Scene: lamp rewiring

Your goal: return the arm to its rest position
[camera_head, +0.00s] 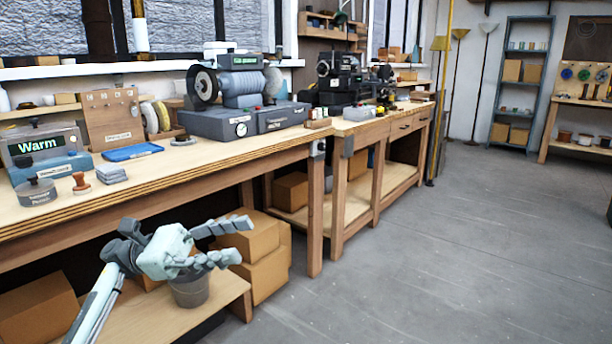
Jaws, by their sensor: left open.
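My left gripper (243,241) is in the lower left of the head view, on a pale arm that comes in from the bottom left. Its two grey fingers are spread apart and point right. Nothing is between them. It hangs in front of the workbench (200,172), below the level of the bench top, with a dark bucket (189,291) behind and below it. My right gripper is not in view.
A bench grinder (240,90), a box marked Warm (45,148) and a blue tray (132,152) stand on the bench top. The grey floor (420,260) at right is clear.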

